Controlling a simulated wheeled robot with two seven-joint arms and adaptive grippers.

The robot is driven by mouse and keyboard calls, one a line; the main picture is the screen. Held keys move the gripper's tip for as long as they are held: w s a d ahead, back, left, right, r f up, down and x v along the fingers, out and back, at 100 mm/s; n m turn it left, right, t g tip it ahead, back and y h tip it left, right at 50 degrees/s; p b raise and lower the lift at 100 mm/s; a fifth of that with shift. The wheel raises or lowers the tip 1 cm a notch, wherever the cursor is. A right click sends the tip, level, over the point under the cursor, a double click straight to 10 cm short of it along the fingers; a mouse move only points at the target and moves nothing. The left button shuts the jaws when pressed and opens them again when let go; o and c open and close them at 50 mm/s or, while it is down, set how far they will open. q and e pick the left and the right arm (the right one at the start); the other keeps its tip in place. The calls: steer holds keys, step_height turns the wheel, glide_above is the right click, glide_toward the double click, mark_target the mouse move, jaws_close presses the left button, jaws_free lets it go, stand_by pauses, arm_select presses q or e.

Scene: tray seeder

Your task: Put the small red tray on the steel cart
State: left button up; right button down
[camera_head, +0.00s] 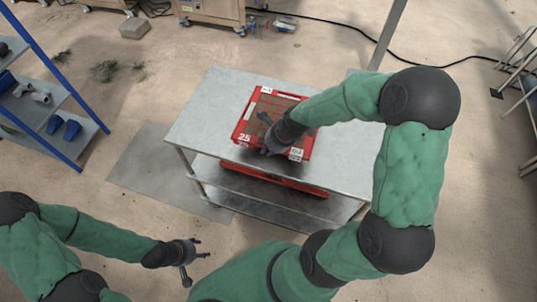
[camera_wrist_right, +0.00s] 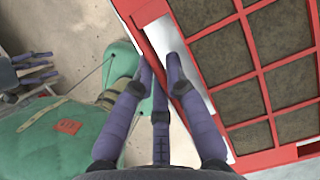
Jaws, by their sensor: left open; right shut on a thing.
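The small red tray (camera_head: 303,143) has a grid of soil-filled cells and a "25" label, and it shows large in the right wrist view (camera_wrist_right: 255,158). It lies over the top of the steel cart (camera_head: 205,105); I cannot tell whether it fully rests on it. My right gripper (camera_head: 267,142) is at the tray's near-left side, shut on its rim, and its fingers show in the right wrist view (camera_wrist_right: 165,88). My left gripper (camera_head: 195,255) is open and empty, low in front of the cart, and it also shows in the right wrist view (camera_wrist_right: 38,72).
Another red object (camera_head: 275,181) sits on the cart's lower shelf, partly hidden. A blue-framed shelf (camera_head: 55,95) with blue and grey items stands at the left. Wheeled cabinets (camera_head: 212,10) stand at the back. The cart top is clear left of the tray.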

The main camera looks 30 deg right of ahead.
steer(key=f, duration=0.1)
steer(key=f+b, duration=0.2)
steer(key=f, duration=0.1)
steer(key=shift+w+d, duration=0.3)
steer(key=shift+w, duration=0.1)
steer(key=shift+r, duration=0.15)
steer(key=c, duration=1.7)
jaws_free()
steer(key=shift+s+a, duration=0.1)
steer(key=o, duration=0.4)
steer(key=p+v, duration=0.3)
steer(key=v, duration=0.7)
steer(key=shift+r, duration=0.25)
steer(key=shift+s+r+p, duration=0.3)
steer(key=shift+r+p, duration=0.05)
steer(key=shift+r, duration=0.25)
